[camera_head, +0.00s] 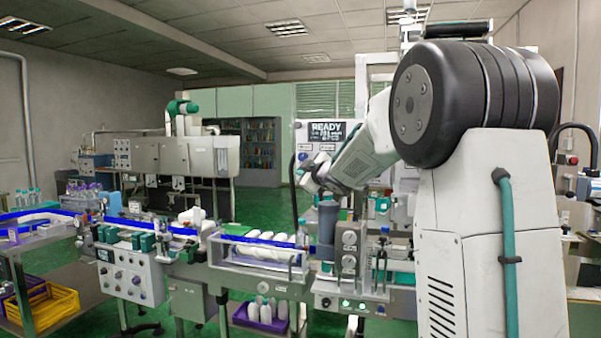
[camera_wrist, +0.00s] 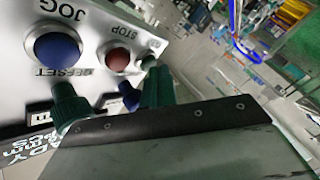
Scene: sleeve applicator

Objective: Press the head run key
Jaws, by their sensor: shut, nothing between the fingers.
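The control panel (camera_head: 303,142) stands behind my arm in the head view, with a dark display (camera_head: 327,132) reading READY. In the wrist view the panel face (camera_wrist: 100,22) is upside down. I cannot make out a head run label. My gripper (camera_head: 306,174) is shut and empty, close to the panel's lower part. In the wrist view its dark green finger parts show in front of the panel; contact with any key cannot be told.
A conveyor line with a clear-walled section (camera_head: 258,252) runs below and left of the panel. A dark cylinder (camera_head: 327,222) stands close beneath my gripper. A lower box with dials (camera_head: 349,255) sits beside it.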

